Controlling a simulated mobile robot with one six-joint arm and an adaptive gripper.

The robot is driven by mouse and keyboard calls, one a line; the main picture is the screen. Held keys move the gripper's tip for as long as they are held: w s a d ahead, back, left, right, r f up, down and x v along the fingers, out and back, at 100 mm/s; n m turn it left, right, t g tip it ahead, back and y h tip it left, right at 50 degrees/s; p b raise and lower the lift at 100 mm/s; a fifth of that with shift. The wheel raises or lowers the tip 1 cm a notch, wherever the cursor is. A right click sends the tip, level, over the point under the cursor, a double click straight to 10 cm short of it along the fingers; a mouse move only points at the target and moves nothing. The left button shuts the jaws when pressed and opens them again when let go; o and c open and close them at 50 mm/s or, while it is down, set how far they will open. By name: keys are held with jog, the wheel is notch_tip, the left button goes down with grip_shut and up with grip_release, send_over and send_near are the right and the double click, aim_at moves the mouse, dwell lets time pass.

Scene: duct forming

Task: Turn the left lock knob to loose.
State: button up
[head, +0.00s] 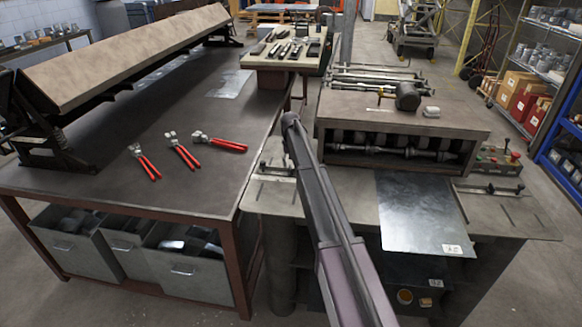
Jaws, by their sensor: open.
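The forming machine (455,118) stands right of centre, with a row of rollers showing in its open front. A guide bar (275,178) lies on the left of its front table, partly behind my arm. A small dark part (263,165) on it may be the left lock knob, but it is too small to tell how it is set. A matching guide bar (488,188) with dark ends lies on the right. My arm reaches up across the machine's left side. My gripper is not visible in the head view.
A metal sheet (420,215) lies on the machine's front table. A control box (497,160) with a red button is at its right. The dark workbench (90,190) at left holds several red-handled tools (183,152). A tool stand (268,62) is behind. Open floor lies beyond.

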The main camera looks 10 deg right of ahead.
aim_at(291, 170)
notch_tip(291, 170, up, 11)
jog(key=s+p, duration=0.1)
jog(key=p, duration=0.8)
jog(key=shift+s+p, duration=0.15)
jog(key=shift+p, duration=0.15)
jog(key=shift+f, duration=0.35)
notch_tip(291, 170, down, 13)
jog(key=b, duration=1.3)
jog(key=shift+f+b, duration=0.2)
jog(key=shift+b, duration=0.2)
grip_shut()
